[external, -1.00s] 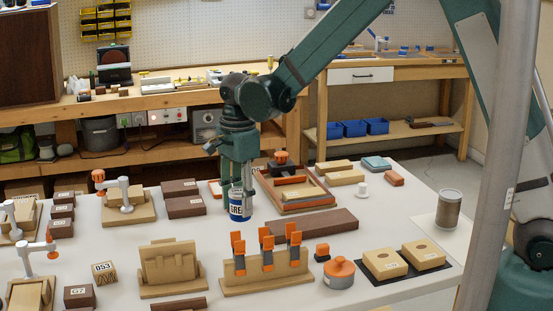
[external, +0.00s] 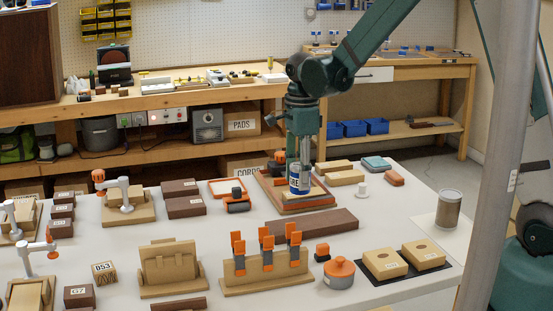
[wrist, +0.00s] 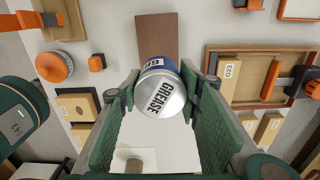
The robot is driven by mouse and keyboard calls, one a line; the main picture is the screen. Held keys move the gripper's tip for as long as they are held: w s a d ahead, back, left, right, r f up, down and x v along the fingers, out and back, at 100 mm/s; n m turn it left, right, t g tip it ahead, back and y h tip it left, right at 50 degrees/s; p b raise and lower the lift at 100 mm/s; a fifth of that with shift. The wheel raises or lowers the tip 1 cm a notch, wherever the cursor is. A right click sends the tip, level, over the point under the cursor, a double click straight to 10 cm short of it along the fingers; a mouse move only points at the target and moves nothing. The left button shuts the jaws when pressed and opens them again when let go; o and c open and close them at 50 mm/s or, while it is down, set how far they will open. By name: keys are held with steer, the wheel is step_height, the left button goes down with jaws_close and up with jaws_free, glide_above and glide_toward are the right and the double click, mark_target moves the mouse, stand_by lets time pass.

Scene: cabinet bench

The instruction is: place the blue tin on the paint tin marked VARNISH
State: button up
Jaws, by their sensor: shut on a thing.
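The blue tin (external: 299,180), with a silver lid lettered GREASE, is held upright in my gripper (external: 302,168). In the external view it appears in front of a shallow wooden tray. In the wrist view the blue tin (wrist: 161,93) sits between the two green fingers of my gripper (wrist: 162,82), which are shut on it. A metal paint tin (external: 449,209) stands on a white mat (external: 432,226) at the right of the bench, apart from my gripper. Its lettering cannot be read. A grey cylinder on a white sheet, seemingly this paint tin (wrist: 134,165), shows at the bottom of the wrist view.
Bench between board and paint tin is mostly clear.

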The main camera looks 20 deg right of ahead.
steer(key=s+d+r+m+p, duration=0.1)
steer(key=d+r+m+p, duration=0.15)
steer(key=d, duration=0.95)
steer(key=s+d+r+m+p, duration=0.15)
steer(key=d+m, duration=0.25)
steer(key=d, duration=0.8)
step_height(320, 180, up, 4)
steer(key=m+p, duration=0.3)
steer(key=m, duration=0.3)
glide_above(451, 194)
steer(key=shift+w+d+n, duration=0.1)
steer(key=shift+n, duration=0.15)
steer(key=shift+f, duration=0.1)
steer(key=shift+f, duration=2.8)
steer(key=shift+f, duration=2.05)
steer(key=shift+f+b, duration=0.2)
steer(key=shift+b, duration=0.1)
